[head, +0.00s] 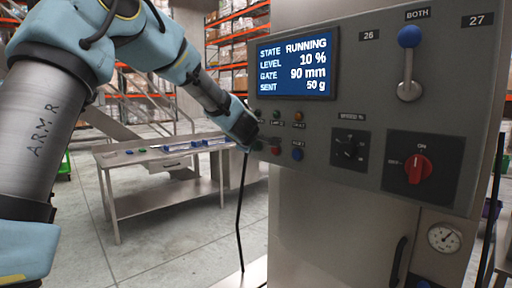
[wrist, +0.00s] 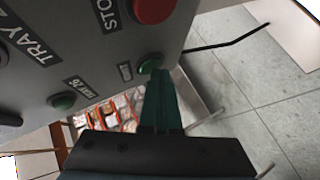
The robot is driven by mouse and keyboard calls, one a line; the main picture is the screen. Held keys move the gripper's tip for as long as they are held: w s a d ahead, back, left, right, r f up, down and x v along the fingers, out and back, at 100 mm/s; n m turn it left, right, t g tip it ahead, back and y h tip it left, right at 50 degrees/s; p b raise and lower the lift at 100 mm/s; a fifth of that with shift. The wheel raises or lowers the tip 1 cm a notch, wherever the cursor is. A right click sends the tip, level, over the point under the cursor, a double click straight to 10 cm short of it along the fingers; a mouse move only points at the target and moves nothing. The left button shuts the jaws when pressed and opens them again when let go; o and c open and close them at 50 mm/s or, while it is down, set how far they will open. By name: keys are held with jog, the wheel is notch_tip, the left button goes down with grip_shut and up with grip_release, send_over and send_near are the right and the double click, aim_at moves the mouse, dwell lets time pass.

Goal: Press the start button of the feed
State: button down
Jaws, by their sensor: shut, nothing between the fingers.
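The feed's control panel (head: 330,118) is grey, with a lit screen (head: 297,65) reading STATE RUNNING, LEVEL 10 %, GATE 90 mm, SENT 50 g. In the wrist view a green button (wrist: 150,62) with a small, hard-to-read label sits right at the tips of my gripper (wrist: 160,74). The fingers are shut and empty, and they touch or nearly touch this button; I cannot tell how far it is pressed. In the head view my gripper (head: 256,145) is at the panel's lower left edge and hides the button there.
A red STOP button (wrist: 154,8) and another green button (wrist: 63,101) are close by. The panel also carries a red rotary switch (head: 418,169), a blue-knobbed lever (head: 409,62) and a black dial (head: 349,150). A steel table (head: 160,160) stands behind left.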

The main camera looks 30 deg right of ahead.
jog(key=shift+a, duration=0.1)
jog(key=shift+s+a+b, duration=0.15)
jog(key=shift+a+b, duration=0.4)
jog(key=shift+a, duration=0.15)
jog(key=a+b, duration=0.1)
jog(key=a, duration=0.1)
jog(key=s+a+b, duration=0.1)
jog(key=a+b, duration=0.1)
jog(key=a, duration=0.1)
dwell(0.9)
